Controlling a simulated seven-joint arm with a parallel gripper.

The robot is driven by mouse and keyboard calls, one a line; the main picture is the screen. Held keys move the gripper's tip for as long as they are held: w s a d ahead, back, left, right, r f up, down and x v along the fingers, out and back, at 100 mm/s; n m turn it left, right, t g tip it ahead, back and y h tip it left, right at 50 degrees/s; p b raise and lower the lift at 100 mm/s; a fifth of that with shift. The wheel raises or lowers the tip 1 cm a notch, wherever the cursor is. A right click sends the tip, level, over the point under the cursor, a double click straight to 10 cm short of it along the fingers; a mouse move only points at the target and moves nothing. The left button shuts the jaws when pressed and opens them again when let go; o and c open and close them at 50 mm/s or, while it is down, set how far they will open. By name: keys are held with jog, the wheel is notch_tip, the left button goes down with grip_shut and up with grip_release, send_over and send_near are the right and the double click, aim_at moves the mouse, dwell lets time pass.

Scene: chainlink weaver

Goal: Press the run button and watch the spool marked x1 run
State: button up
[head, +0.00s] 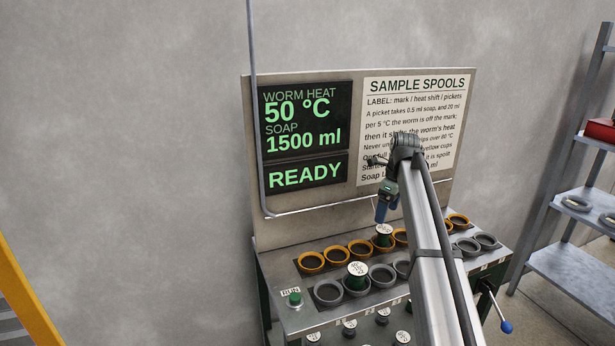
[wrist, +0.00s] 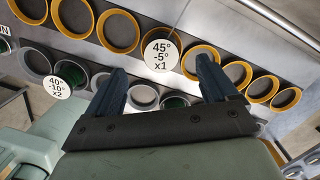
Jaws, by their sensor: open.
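The green run button (head: 295,299) sits on the front left of the bench under a RUN label. The spool marked x1 (wrist: 162,54), its white top reading 45°, -5°, x1, stands in the row of yellow cups. In the head view, a white-topped green spool (head: 383,234) stands in that row just below my gripper (head: 381,212). In the wrist view, my gripper (wrist: 160,85) is open, with its dark blue fingers apart and the x1 label showing between and beyond them. The display (head: 305,135) reads worm heat 50 °C, soap 1500 ml, READY.
Another spool (head: 358,272), marked x2 in the wrist view (wrist: 71,76), stands in the grey cup row. More spools (head: 350,328) stand along the front. A blue-knobbed lever (head: 506,326) sticks out at right. A sample-spools sign (head: 415,100) is behind my arm.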

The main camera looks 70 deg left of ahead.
jog(key=shift+c, duration=0.4)
grip_shut()
dwell(0.4)
dwell(1.0)
